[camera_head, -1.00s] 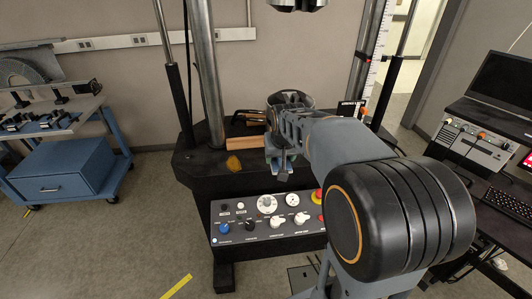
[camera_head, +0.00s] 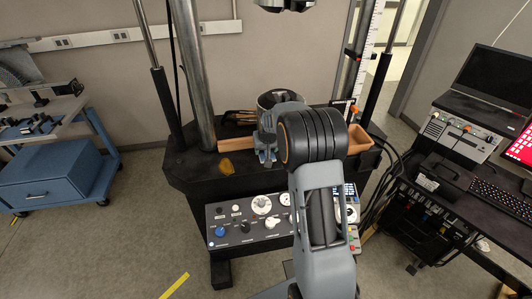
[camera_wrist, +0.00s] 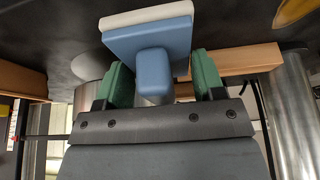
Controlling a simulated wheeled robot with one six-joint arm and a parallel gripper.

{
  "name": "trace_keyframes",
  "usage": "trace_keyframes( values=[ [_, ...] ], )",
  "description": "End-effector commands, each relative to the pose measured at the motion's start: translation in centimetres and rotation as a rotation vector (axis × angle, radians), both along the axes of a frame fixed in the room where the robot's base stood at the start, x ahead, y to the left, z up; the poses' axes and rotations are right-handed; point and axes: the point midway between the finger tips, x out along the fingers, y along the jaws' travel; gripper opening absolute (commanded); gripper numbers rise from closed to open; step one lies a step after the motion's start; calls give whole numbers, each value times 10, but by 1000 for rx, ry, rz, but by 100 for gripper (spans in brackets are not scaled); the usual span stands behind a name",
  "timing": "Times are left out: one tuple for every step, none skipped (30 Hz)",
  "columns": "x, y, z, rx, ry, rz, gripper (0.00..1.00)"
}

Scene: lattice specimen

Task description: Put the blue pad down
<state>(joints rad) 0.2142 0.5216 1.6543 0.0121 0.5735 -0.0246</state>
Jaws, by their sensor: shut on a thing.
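The blue pad (camera_wrist: 175,44) shows in the wrist view as a flat blue plate with a pale layer on its far side and a rounded blue knob towards me. My gripper (camera_wrist: 160,75) has green fingertips on both sides of the knob and is shut on the pad. In the head view my gripper (camera_head: 267,150) is over the black machine base (camera_head: 195,175), in front of a metal cylinder (camera_head: 270,98). I cannot make out the pad there; my arm covers much of that area. Whether the pad touches any surface is unclear.
A wooden bar (camera_head: 238,145) and a wooden box (camera_head: 360,142) lie on the base around my arm. An orange patch (camera_head: 227,167) marks the base at left. Steel columns (camera_head: 190,75) rise behind. A control panel (camera_head: 240,225) is at the front.

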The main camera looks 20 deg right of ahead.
Motion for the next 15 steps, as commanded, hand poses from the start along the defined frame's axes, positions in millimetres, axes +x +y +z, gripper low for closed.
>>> trace_keyframes(
  values=[
    [2,-1,-2,0,0,-1,36],
    [2,-1,-2,0,0,-1,36],
    [3,-2,-3,0,-1,-2,36],
    [3,-2,-4,0,-1,-2,36],
    [4,-3,-5,0,-1,-2,36],
    [5,-3,-6,0,-1,-2,36],
    [7,-4,-8,0,-1,-2,36],
    [8,-4,-11,0,1,-2,36],
    [7,-4,-16,0,3,-2,36],
    [7,-4,-20,0,3,-2,36],
    [7,-4,-24,0,2,-2,36],
    [7,-4,-30,0,3,-2,36],
    [7,-4,-33,0,2,-2,36],
    [7,-4,-36,0,1,-2,36],
    [7,-4,-39,0,1,-1,36]
  ],
)
